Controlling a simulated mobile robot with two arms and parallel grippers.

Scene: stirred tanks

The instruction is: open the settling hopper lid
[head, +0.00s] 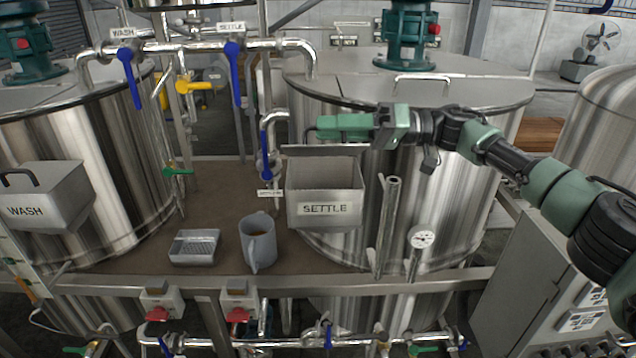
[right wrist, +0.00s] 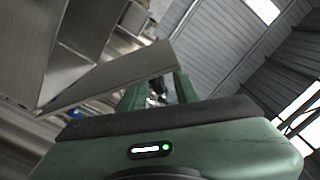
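The settling hopper (head: 325,209) is a grey metal box labelled SETTLE on the front of the right tank. Its lid (head: 325,151) stands raised at the back edge, seen nearly edge-on, and the hopper's mouth shows open. My right gripper (head: 314,130) is just above and behind the raised lid. In the right wrist view the lid (right wrist: 110,76) is a slanted plate right beside the fingers (right wrist: 158,92). The fingers are apart with a clear gap between them. Whether they touch the lid is hard to tell. The lid's handle is hidden. My left gripper is out of view.
The wash hopper (head: 45,197) at the left has its lid down, with a black handle. A grey mug (head: 259,243) and a small tray (head: 195,247) stand on the brown deck.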

